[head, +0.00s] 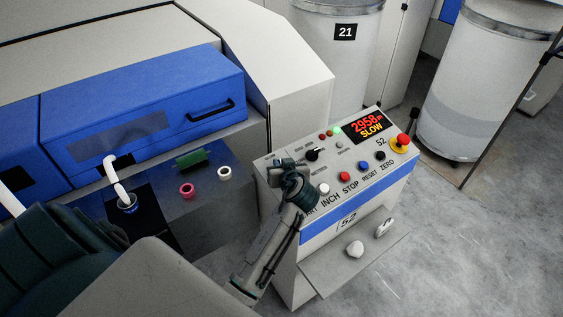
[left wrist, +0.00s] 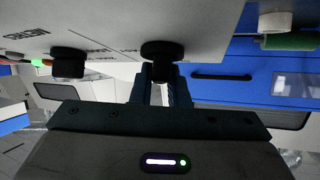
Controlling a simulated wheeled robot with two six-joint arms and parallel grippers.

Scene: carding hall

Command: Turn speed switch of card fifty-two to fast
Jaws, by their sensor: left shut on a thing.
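The control panel of card 52 (head: 336,204) stands right of the machine. Its display (head: 369,125) reads 2958 m and SLOW in red and yellow. My left gripper (head: 284,168) is at the panel's left end, shut on a black rotary switch. In the left wrist view the fingers (left wrist: 161,78) close on this switch (left wrist: 160,48). Its label is not legible, and the gripper hides it in the head view. A second black knob (head: 312,154) sits to its right, free; it also shows in the left wrist view (left wrist: 68,62). My right gripper is not in view.
Beside the gripped switch are several push buttons, such as the white one (head: 323,188), and a red emergency stop (head: 403,141) at the right end. A shelf (head: 330,272) juts out below. A blue cover (head: 140,115) and small rolls (head: 187,190) lie left.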

